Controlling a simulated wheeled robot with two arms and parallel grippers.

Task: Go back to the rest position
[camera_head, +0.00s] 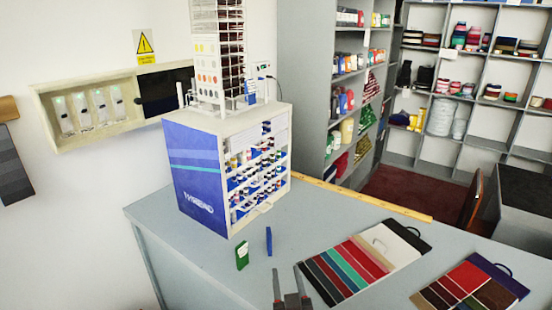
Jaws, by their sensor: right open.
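My right gripper (291,287) shows at the bottom middle of the head view. Its two dark fingers point up and away, spread apart, with nothing between them. It is over the front part of the grey counter (180,243), just left of a swatch card (345,270) with red, green and grey strips. A green block-like item (242,255) and a thin blue item (268,240) stand upright on the counter beyond the gripper, apart from it. My left gripper is not in view.
A blue thread cabinet (198,175) with spools stands on the counter, with a rack (218,50) on top. A second swatch card (470,287) lies at right. A yellow ruler (365,199) lies along the back edge. The counter's left front is clear. Shelves stand behind.

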